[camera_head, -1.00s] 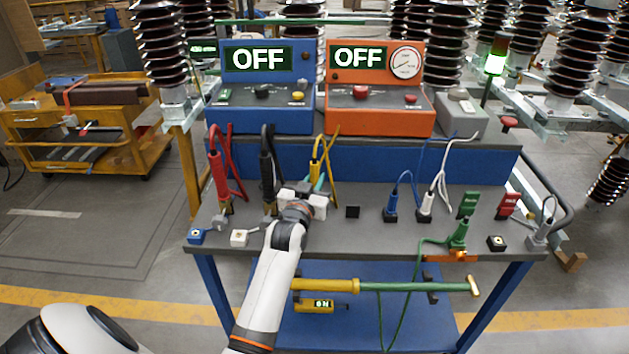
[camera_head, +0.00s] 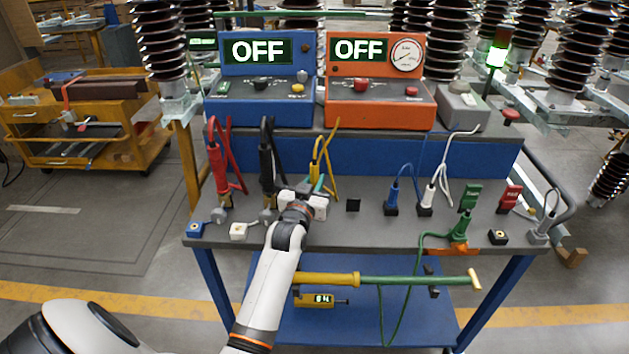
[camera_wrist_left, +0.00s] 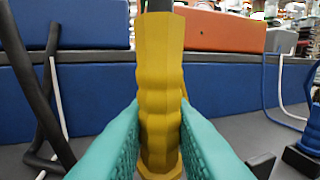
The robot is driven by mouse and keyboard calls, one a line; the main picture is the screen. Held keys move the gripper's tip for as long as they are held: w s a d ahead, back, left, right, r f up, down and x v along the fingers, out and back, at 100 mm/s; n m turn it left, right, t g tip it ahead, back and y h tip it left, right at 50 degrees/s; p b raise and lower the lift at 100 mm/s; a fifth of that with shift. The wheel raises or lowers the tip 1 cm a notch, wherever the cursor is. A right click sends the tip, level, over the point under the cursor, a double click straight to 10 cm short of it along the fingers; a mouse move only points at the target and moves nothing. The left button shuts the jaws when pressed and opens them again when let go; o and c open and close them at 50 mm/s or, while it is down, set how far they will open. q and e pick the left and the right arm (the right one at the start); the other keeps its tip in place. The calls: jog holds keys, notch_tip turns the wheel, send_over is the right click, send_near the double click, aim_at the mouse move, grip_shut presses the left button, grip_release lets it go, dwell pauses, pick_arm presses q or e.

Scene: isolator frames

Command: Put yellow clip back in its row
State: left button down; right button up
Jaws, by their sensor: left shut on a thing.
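The yellow clip (camera_head: 315,171) stands about upright near the middle of the bench, right of the black clip (camera_head: 267,171) and the red clip (camera_head: 215,171). A yellow cable rises from its top. My left gripper (camera_head: 318,187) is at its lower part. In the left wrist view the teal fingers (camera_wrist_left: 158,140) are shut on the ribbed yellow body (camera_wrist_left: 160,75), one on each side. The gripper hides the clip's foot in the head view, so I cannot tell whether it touches the bench or a holder. My right gripper is out of view.
A small black block (camera_head: 353,205) sits right of the gripper. Blue (camera_head: 391,196) and white (camera_head: 426,195) plugs and a green clip (camera_head: 461,229) stand further right on the grey bench top (camera_head: 330,232). Blue (camera_head: 262,112) and orange (camera_head: 375,112) boxes reading OFF stand behind.

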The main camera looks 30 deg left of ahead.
pick_arm(q)
jog(key=shift+f, duration=0.35)
jog(key=c, duration=1.2)
grip_release()
jog(key=v, duration=1.2)
